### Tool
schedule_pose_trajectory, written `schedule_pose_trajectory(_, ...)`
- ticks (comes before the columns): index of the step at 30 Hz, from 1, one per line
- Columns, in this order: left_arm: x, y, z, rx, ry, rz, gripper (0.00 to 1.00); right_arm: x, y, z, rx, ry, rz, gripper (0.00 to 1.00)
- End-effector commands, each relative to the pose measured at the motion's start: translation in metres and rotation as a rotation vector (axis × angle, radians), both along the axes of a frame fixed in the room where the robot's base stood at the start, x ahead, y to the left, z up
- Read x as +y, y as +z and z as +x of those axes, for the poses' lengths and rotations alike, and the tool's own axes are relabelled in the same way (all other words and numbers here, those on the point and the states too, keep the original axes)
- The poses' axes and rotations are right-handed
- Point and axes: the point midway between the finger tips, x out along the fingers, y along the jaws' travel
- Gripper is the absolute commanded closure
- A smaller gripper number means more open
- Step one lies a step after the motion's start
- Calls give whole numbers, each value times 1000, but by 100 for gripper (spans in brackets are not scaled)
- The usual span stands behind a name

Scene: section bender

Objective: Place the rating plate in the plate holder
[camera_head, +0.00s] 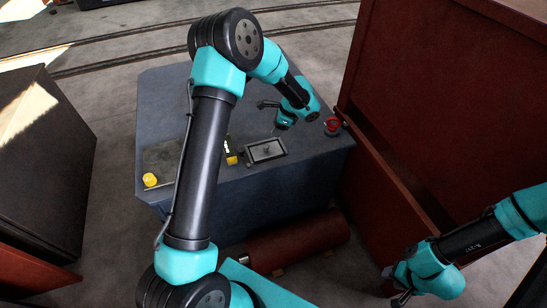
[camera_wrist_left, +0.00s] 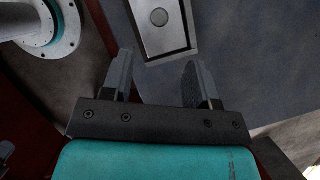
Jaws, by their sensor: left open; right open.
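A grey rectangular frame with a darker inside and a small round knob-like part in its middle (camera_head: 265,151) sits on top of the blue-grey bench (camera_head: 290,180). My left gripper (camera_head: 275,131) is above the bench just beyond this frame. In the left wrist view its two fingers (camera_wrist_left: 160,68) are apart with nothing between them. My right gripper (camera_head: 400,297) is open at the lower right, away from the bench.
A yellow knob (camera_head: 150,180) and a flat grey panel (camera_head: 160,160) are on the bench's left. A red button (camera_head: 332,126) is at the right edge. A tall red cabinet (camera_head: 450,80) stands right of the bench.

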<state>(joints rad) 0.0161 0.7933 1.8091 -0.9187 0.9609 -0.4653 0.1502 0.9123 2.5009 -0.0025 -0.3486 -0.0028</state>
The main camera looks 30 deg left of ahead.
Motion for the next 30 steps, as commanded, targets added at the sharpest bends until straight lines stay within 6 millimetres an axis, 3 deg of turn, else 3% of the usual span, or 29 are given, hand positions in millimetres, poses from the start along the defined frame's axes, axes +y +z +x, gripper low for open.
schedule_pose_trajectory(4,-6,-12,-9,2,23,-36,46,0,0,0,0,0,0,57)
schedule_pose_trajectory(8,-24,-44,-35,3,103,-144,46,0,0,0,0,0,0,57)
schedule_pose_trajectory(12,-55,-89,-82,-2,282,-311,46,0,0,0,0,0,0,57)
schedule_pose_trajectory(18,-96,-135,-157,-27,648,-501,46,0,0,0,0,0,0,57)
schedule_pose_trajectory(24,-114,-157,-225,-94,1049,-571,46,0,0,0,0,0,0,57)
schedule_pose_trajectory(30,-111,-162,-268,-180,1326,-551,46,0,0,0,0,0,0,57)
